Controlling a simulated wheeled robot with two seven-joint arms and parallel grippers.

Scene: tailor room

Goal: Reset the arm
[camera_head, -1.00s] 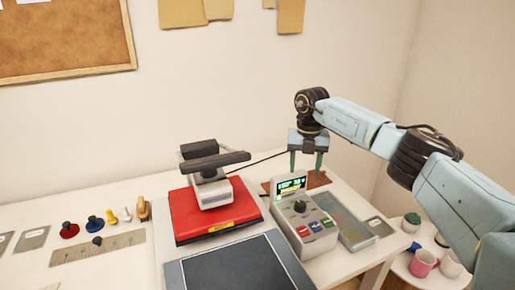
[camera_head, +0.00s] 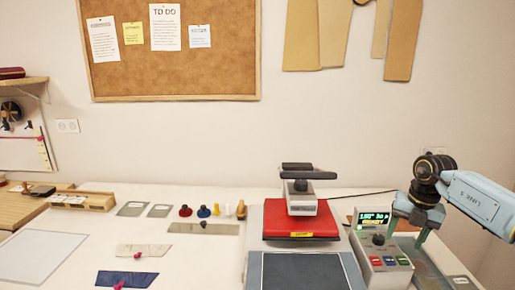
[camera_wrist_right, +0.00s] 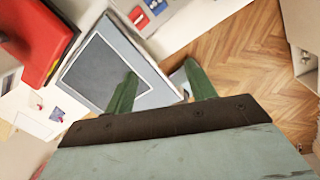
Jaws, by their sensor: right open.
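My right gripper (camera_head: 407,234) is at the right of the head view, behind and beside the grey control box (camera_head: 382,264) with its lit display. Its two green fingers are apart with nothing between them. In the right wrist view the gripper (camera_wrist_right: 160,82) also shows open and empty, above the dark-topped plate (camera_wrist_right: 97,72) and the table's edge. My right arm (camera_head: 482,200) comes in from the right edge. My left gripper is not in either view.
A red heat press (camera_head: 300,222) stands left of the control box, with a dark plate (camera_head: 305,271) in front. Knobs, rulers and cloth pieces (camera_head: 127,279) lie on the white table (camera_head: 205,262). A corkboard (camera_head: 170,75) hangs behind. Wood floor (camera_wrist_right: 230,50) shows beyond the table.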

